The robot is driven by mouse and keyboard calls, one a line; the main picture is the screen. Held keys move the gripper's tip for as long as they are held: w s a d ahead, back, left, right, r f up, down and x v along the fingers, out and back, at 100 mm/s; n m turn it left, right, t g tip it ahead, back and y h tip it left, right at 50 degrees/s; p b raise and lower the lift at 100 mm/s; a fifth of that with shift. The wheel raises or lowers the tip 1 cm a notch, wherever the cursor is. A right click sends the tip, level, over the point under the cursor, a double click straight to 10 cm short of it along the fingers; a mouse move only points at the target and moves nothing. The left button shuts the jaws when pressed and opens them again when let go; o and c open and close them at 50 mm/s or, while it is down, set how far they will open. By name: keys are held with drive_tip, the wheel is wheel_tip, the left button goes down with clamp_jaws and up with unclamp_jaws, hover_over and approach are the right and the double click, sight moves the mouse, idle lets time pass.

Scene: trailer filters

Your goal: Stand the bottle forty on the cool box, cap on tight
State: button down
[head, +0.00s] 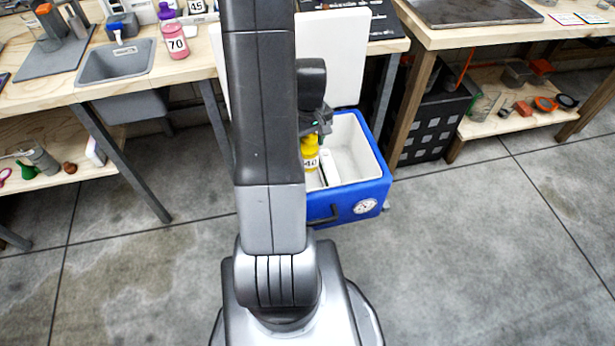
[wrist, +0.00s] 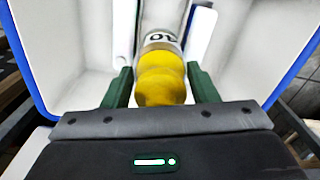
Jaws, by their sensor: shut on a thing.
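The bottle forty (head: 310,161) has a yellow top and a white label reading 40. It is inside the open blue cool box (head: 362,200), near its left side, and looks roughly upright. My gripper (head: 316,136) is above the box, shut on the bottle's yellow upper part. In the wrist view the green fingers (wrist: 161,88) stand on either side of the yellow cap (wrist: 160,85), and part of the label (wrist: 160,40) shows beyond. I cannot tell how tight the cap is or whether the bottle touches the box floor. My arm hides the box's left part.
The raised white lid (head: 340,55) stands behind the box. White slabs (wrist: 203,38) stand inside beside the bottle. A pink bottle marked 70 (head: 175,42) is on the left bench by a grey sink (head: 117,62). A black crate (head: 437,120) is right of the box. The front floor is clear.

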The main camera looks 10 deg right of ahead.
sight(309, 137)
wheel_tip(309, 137, down, 9)
drive_tip(key=shift+b, duration=0.7)
drive_tip(key=shift+f, duration=0.1)
drive_tip(key=shift+f, duration=0.15)
drive_tip(key=c, duration=0.6)
unclamp_jaws()
drive_tip(key=shift+o, duration=0.2)
wheel_tip(309, 137, up, 12)
drive_tip(key=shift+r+p, duration=0.25)
drive_tip(key=shift+p, duration=0.9)
drive_tip(key=shift+f, duration=0.1)
